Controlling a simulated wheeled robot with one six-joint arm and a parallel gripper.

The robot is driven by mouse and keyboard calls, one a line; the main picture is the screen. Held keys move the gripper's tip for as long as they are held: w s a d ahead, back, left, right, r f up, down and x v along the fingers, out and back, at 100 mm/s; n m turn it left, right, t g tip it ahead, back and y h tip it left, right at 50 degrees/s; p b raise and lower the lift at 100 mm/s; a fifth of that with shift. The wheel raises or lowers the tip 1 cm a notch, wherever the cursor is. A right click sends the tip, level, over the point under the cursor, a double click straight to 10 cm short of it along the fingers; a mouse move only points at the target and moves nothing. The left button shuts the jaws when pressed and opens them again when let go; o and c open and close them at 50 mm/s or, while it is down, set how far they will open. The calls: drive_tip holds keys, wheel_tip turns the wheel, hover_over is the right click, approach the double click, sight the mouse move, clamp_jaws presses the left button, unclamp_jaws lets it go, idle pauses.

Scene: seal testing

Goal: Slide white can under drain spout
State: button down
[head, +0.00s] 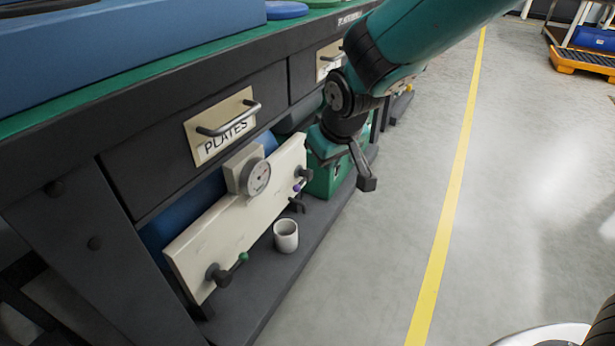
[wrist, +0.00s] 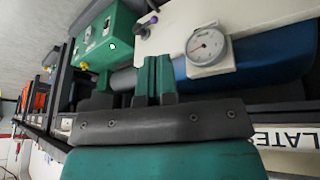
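The white can (head: 286,237) stands upright on the dark lower shelf, in front of the cream panel (head: 235,222). A small dark drain spout (head: 297,205) sticks out low at the panel's right end, below a purple-tipped valve (head: 297,187). The can is apart from the spout, nearer the viewer and slightly left. My gripper (head: 366,183) hangs in front of the bench, right of and above the can, touching nothing visible. In the wrist view its fingers (wrist: 156,78) are together with nothing seen between them. The can does not show in the wrist view.
A round gauge (head: 258,177) sits on top of the panel, and a green-handled valve (head: 240,260) is at its left end. A green box (head: 328,178) stands on the shelf beyond the spout. The PLATES drawer (head: 222,128) overhangs.

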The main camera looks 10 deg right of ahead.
drive_tip(key=s+d+r+n+g+y+p, duration=0.1)
drive_tip(key=s+r, duration=0.5)
drive_tip(key=s, duration=0.7)
drive_tip(key=s+d+r+g+y+p, duration=0.1)
drive_tip(key=s+d+r+g+y, duration=0.1)
drive_tip(key=s+r, duration=0.5)
drive_tip(key=s+g, duration=0.1)
drive_tip(key=s, duration=0.5)
drive_tip(key=shift+d+r+n+p, duration=0.2)
drive_tip(key=shift+n+p, duration=0.2)
